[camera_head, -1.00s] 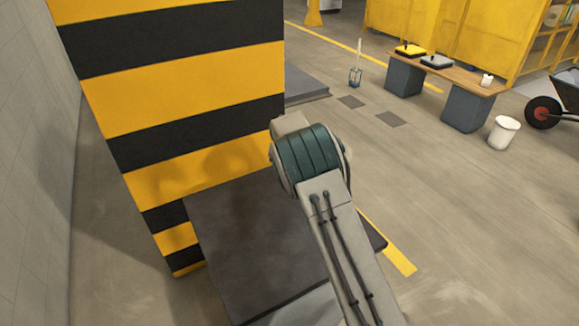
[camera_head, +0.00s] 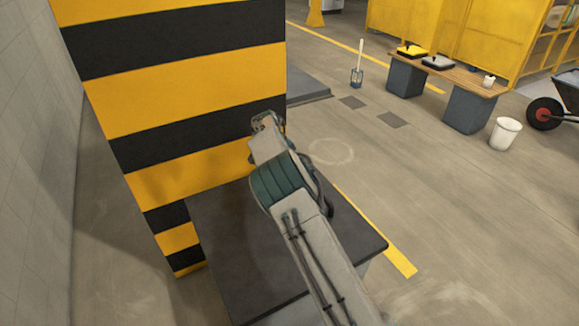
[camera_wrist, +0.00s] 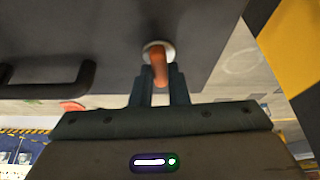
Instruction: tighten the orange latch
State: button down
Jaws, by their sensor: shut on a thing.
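The orange latch (camera_wrist: 158,62) shows in the wrist view as a short rounded handle on a pale round base, set in a dark grey panel (camera_wrist: 110,30). My gripper (camera_wrist: 160,82) has its two dark fingers closed on either side of the latch's near end. The fingers hide part of that end. In the head view my arm reaches to the black and yellow striped pillar (camera_head: 190,100), with its end beside the pillar's right edge. The latch cannot be made out there.
A dark handle bar (camera_wrist: 45,88) sits on the panel left of the latch. A dark flat-topped block (camera_head: 235,255) stands under my arm. A bench (camera_head: 455,75), a white bucket (camera_head: 504,133) and a wheelbarrow (camera_head: 562,100) are farther right. Open floor lies between.

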jog(key=shift+m, duration=0.3)
jog(key=shift+a, duration=0.1)
jog(key=c, duration=1.4)
grip_release()
jog(key=shift+r, duration=0.1)
jog(key=v, duration=1.3)
jog(key=shift+a+r, duration=0.15)
jog(key=shift+r, duration=0.2)
jog(key=shift+w, duration=0.1)
